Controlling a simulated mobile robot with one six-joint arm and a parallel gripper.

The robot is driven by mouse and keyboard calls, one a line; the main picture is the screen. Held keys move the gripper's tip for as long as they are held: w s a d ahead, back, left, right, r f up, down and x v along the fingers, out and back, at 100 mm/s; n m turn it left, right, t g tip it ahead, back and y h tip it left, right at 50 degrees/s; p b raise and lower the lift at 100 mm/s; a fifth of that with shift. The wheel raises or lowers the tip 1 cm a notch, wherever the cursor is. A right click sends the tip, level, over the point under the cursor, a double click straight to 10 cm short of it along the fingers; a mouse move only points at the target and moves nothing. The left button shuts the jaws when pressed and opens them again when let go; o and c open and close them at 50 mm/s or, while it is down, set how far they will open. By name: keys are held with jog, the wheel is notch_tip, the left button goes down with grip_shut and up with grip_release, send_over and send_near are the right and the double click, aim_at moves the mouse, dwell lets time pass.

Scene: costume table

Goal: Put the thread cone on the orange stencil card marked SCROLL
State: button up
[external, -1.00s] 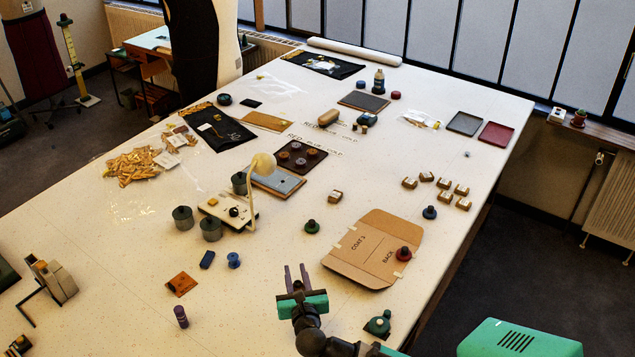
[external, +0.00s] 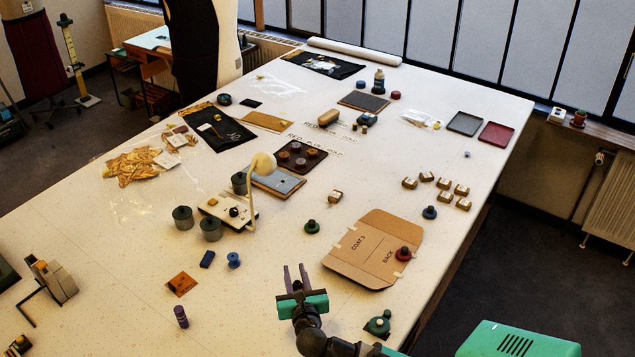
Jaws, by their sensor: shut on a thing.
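The orange stencil card (external: 181,284) lies flat on the left front of the table; its marking is too small to read. My gripper (external: 297,278) is over the front of the table, to the right of the card and well apart from it. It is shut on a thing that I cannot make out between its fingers. I cannot pick out the thread cone for certain. A small purple cylinder (external: 181,317) stands upright just in front of the card.
A dark blue block (external: 207,259) and a blue spool (external: 233,260) are behind the card. Grey tins (external: 183,217) and a lamp (external: 262,165) stand farther back. A cardboard pattern (external: 350,262) and a green object (external: 379,325) are right of my gripper. Table between gripper and card is mostly clear.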

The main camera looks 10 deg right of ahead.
jog(key=w+a+n+g+y+p, duration=0.1)
jog(key=w+a+n+y+p, duration=0.1)
jog(key=a+p, duration=0.6)
jog(key=w+a+n+g+y+p, duration=0.1)
jog(key=w+a+n+y+p, duration=0.2)
jog(key=a, duration=1.3)
jog(key=n+y+p, duration=0.1)
jog(key=y+p, duration=0.2)
jog(key=p, duration=0.2)
jog(key=shift+w+r+n+g+y+p, duration=0.2)
jog(key=shift+n+g+y+p, duration=0.1)
jog(key=shift+g+y, duration=0.1)
jog(key=shift+w+a, duration=0.1)
grip_shut()
jog(key=p, duration=0.2)
send_over(175, 277)
jog(key=shift+f, duration=0.7)
jog(key=shift+f, duration=1.75)
jog(key=shift+f, duration=0.15)
